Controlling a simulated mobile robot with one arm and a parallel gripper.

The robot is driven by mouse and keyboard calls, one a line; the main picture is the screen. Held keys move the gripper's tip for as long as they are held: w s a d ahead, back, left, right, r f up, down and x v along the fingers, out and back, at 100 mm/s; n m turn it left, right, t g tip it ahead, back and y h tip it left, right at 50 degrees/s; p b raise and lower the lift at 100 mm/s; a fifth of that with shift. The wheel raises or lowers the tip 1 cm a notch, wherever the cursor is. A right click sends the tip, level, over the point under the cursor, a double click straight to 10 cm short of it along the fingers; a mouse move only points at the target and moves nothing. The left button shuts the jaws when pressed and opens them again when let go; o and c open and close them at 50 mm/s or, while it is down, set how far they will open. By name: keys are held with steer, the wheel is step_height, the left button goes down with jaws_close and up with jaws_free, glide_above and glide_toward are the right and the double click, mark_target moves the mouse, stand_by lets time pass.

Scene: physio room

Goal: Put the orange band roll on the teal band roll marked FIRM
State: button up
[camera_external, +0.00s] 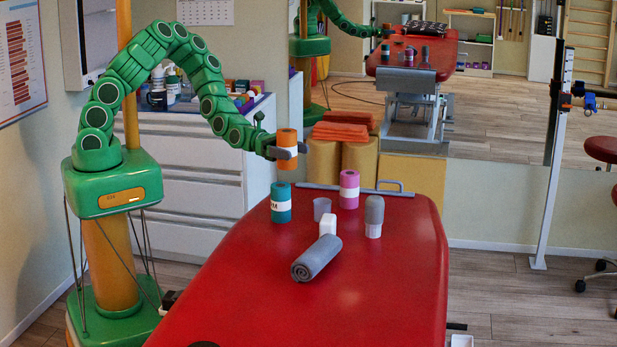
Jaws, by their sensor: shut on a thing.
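The teal band roll (281,208) stands upright on the red treatment table (290,290), with a white label whose print is too small to read fully. The orange roll is above the teal roll, apart from it, with a clear gap between them. In this view the two are nearly in line, with the orange roll slightly to the right.
A pink roll (349,190), a grey cup (322,208), a white bottle-like item (328,228), a grey-topped roll (374,216) and a rolled grey towel (317,258) stand or lie right of the teal roll. A metal rail (350,189) edges the table's far end. The table's near part is mostly clear.

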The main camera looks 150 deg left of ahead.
mark_target(279, 184)
steer(key=shift+w+d+f+m+t+h, duration=0.1)
steer(key=shift+w+d+f+m+h, duration=0.2)
steer(key=shift+d+f, duration=0.35)
steer(key=shift+w+d+f+m+t+h, duration=0.15)
steer(key=shift+d+f+m+h, duration=0.25)
steer(key=shift+f, duration=0.4)
steer(key=shift+w+d+f+m+t+h, duration=0.1)
steer(key=shift+w+d+f+m+h, duration=0.1)
steer(key=shift+d+f+h, duration=0.45)
steer(key=shift+f, duration=0.2)
steer(key=o, duration=1.3)
steer(key=shift+c, duration=0.2)
steer(key=shift+a+r, duration=0.1)
steer(key=shift+s+d, duration=0.2)
steer(key=shift+s, duration=1.15)
steer(key=shift+s+d, duration=0.2)
steer(key=shift+s, duration=1)
steer(key=shift+s+d, duration=0.2)
steer(key=shift+s, duration=0.95)
